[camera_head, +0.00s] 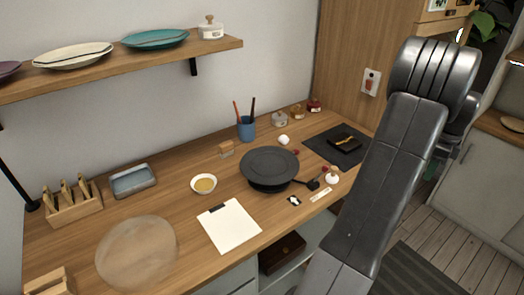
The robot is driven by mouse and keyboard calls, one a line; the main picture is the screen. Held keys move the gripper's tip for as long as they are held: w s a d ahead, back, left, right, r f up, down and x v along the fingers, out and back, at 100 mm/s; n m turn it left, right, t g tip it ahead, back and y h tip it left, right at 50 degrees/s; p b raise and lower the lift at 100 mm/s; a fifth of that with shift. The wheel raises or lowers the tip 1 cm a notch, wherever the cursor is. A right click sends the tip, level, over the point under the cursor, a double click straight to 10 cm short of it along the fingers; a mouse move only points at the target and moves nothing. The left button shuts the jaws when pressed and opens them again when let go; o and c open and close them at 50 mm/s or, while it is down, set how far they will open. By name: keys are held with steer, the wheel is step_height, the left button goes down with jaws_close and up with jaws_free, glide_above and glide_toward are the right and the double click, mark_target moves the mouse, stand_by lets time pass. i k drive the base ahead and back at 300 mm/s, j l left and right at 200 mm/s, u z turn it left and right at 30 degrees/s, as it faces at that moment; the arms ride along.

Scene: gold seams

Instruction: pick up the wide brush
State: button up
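I cannot clearly tell which thing is the wide brush. A blue cup (247,132) behind the black turntable holds thin upright sticks, one reddish and one dark. My gripper is not in view; only thick dark grey links of my arm show, across the right side.
The worktop (165,205) carries a black round turntable (269,163), a bowl of yellow stuff (204,185), a clipboard (230,226), a clear disc (137,250), a grey-blue tray (133,181) and a wooden rack (72,206). A shelf (130,70) with plates hangs above. My arm hides the worktop's right end.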

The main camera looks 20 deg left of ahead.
mark_target(226, 149)
steer(key=u, duration=1.5)
steer(key=l+u, duration=1)
steer(key=u, duration=0.15)
steer(key=k+l, duration=0.1)
steer(key=l, duration=0.1)
